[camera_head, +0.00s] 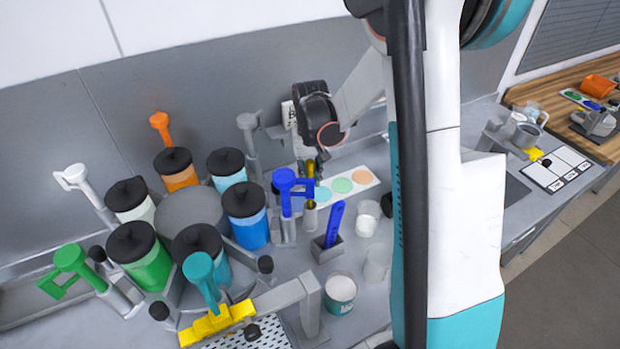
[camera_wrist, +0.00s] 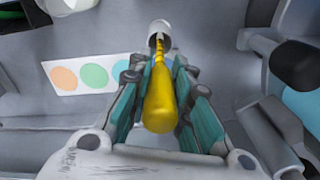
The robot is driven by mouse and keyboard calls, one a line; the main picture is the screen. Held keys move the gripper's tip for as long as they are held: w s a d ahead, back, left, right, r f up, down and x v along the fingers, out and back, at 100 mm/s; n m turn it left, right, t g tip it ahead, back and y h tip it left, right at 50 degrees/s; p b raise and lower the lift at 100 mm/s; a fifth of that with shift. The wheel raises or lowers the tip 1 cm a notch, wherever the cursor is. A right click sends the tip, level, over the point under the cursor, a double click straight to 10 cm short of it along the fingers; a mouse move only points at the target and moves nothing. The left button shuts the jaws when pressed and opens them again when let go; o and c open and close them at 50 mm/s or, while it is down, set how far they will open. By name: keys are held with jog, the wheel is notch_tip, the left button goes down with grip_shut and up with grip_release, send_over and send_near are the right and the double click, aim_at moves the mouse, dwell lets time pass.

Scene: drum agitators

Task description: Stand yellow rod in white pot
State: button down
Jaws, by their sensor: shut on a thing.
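My gripper (camera_wrist: 159,78) is shut on the yellow rod (camera_wrist: 160,105), with one teal-padded finger on each side of its thick part. The rod narrows to a thin twisted shaft, whose far end meets a small pale cylinder (camera_wrist: 157,30); I cannot tell if it is inside or in front of it. In the head view my gripper (camera_head: 316,166) is partly dark and small, above a small grey cylinder (camera_head: 310,216). A white pot (camera_head: 367,219) stands on the counter to the right of it. Which vessel is the task's pot is not certain.
Several coloured drums crowd the left around a grey disc (camera_head: 192,208). A card with coloured dots (camera_head: 342,185) lies behind. My arm hides part of the counter.

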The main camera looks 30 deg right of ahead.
jog(key=shift+f, duration=0.65)
jog(key=shift+f, duration=0.15)
jog(key=c, duration=1.5)
grip_release()
jog(key=shift+o, duration=0.2)
notch_tip(320, 180, up, 12)
jog(key=shift+r+p, duration=0.15)
jog(key=shift+p, duration=0.25)
